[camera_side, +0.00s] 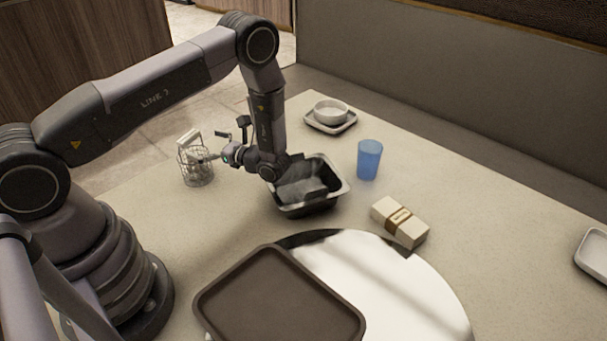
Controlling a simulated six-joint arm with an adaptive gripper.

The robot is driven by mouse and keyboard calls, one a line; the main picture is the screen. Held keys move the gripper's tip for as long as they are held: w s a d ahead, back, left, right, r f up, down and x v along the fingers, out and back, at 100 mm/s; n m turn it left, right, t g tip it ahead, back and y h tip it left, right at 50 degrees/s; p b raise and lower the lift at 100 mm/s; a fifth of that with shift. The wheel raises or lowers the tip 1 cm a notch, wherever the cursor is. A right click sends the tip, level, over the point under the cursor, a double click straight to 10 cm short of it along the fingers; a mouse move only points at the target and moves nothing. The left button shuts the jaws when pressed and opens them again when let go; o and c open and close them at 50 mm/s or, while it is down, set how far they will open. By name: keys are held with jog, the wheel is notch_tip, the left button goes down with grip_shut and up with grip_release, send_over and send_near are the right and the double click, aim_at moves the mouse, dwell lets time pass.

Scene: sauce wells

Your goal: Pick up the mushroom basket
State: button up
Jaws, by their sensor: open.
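A small round wire basket (196,169) with a pale bar across its top stands on the table, left of the middle. I take it for the mushroom basket, but its contents are too small to make out. My gripper (213,148) is just to the right of the basket's top, pointing left toward it. It is open, with nothing seen between the fingers. Whether a finger touches the basket I cannot tell.
A brown tray (280,300) lies in front, on a white disc (410,290).

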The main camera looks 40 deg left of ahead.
aim_at(192, 139)
jog(key=x, duration=0.5)
jog(key=c, duration=1.2)
jog(key=shift+c, duration=0.2)
